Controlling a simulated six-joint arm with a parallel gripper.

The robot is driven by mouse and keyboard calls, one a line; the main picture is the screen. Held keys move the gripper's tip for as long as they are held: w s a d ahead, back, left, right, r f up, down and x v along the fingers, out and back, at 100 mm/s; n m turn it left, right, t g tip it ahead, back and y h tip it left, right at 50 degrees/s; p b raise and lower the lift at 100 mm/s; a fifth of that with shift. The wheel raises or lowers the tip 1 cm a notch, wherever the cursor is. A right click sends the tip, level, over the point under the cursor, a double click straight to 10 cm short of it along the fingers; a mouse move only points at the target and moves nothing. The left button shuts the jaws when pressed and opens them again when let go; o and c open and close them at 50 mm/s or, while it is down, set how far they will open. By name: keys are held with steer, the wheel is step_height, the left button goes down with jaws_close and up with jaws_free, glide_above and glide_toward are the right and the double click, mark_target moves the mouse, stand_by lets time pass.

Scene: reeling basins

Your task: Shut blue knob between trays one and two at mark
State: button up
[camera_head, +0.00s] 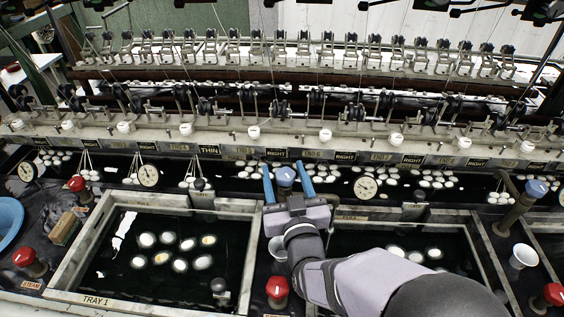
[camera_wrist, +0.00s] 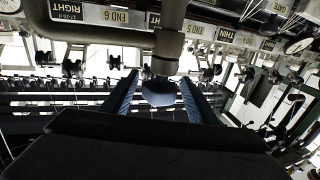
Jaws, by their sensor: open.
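The blue knob (camera_head: 285,177) stands on its valve at the top of the divider between tray one (camera_head: 80,240) and the tray to its right (camera_head: 478,250). My gripper (camera_head: 285,166) is open, with one blue finger on each side of the knob. In the wrist view the knob (camera_wrist: 158,93) sits between the two fingers, with a gap visible on each side. A dark pipe (camera_wrist: 170,40) runs from it. My arm hides part of the right tray and any label on it. I cannot make out a mark at the knob.
Red knobs (camera_head: 277,288) stand near the front, and another blue knob (camera_head: 537,188) is at the far right. White cups (camera_head: 523,256) stand on the dividers. Round gauges (camera_head: 366,187) and the reeling rack lie behind. Cocoons float in the trays.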

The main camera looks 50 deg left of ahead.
steer(key=shift+p+x, duration=0.35)
steer(key=shift+x, duration=1.2)
steer(key=c, duration=1.1)
